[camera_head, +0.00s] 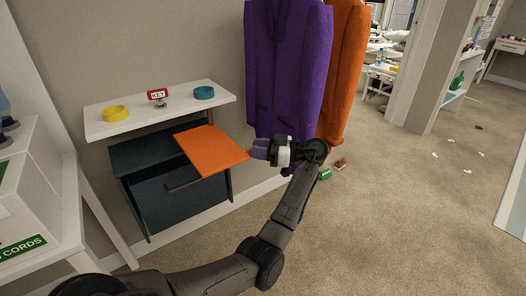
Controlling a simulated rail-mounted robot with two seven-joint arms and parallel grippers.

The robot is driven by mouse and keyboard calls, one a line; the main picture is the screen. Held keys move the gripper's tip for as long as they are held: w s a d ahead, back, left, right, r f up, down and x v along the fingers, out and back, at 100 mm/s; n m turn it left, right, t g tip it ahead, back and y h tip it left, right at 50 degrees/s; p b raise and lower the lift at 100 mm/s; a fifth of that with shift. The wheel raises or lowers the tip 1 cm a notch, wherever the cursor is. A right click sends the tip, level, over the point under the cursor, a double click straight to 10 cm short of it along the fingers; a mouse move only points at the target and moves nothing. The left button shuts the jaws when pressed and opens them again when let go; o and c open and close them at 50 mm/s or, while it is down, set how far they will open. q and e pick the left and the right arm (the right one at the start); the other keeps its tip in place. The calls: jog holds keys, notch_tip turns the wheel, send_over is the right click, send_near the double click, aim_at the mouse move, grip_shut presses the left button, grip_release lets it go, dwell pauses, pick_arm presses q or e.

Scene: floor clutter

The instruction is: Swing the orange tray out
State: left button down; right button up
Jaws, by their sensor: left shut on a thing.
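The orange tray (208,150) is a flat panel beneath the white shelf, sticking out to the right in front of the dark cabinet. My left gripper (255,149) is shut on the right corner of the tray. Its fingers hide that corner. My left arm reaches up to it from the bottom of the picture. My right gripper is not in view.
The white shelf (158,112) carries a yellow ring (115,113), a KEY sign (157,95) and a teal ring (204,93). The dark cabinet (180,207) is below. A purple garment (288,65) and an orange garment (342,75) hang behind the gripper. Carpet at right is mostly clear.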

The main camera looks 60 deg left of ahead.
pick_arm(q)
jog(key=shift+s+a+f, duration=0.2)
jog(key=shift+a, duration=0.1)
jog(key=c, duration=1.1)
grip_release()
jog(key=shift+c, duration=0.2)
jog(key=shift+s+a, duration=0.15)
jog(key=shift+a, duration=0.05)
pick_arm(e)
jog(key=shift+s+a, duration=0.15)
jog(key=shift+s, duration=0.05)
pick_arm(q)
jog(key=shift+d, duration=0.1)
jog(key=shift+r, duration=0.1)
jog(key=p+v, duration=0.2)
jog(key=v, duration=1.2)
jog(key=shift+d+r, duration=0.1)
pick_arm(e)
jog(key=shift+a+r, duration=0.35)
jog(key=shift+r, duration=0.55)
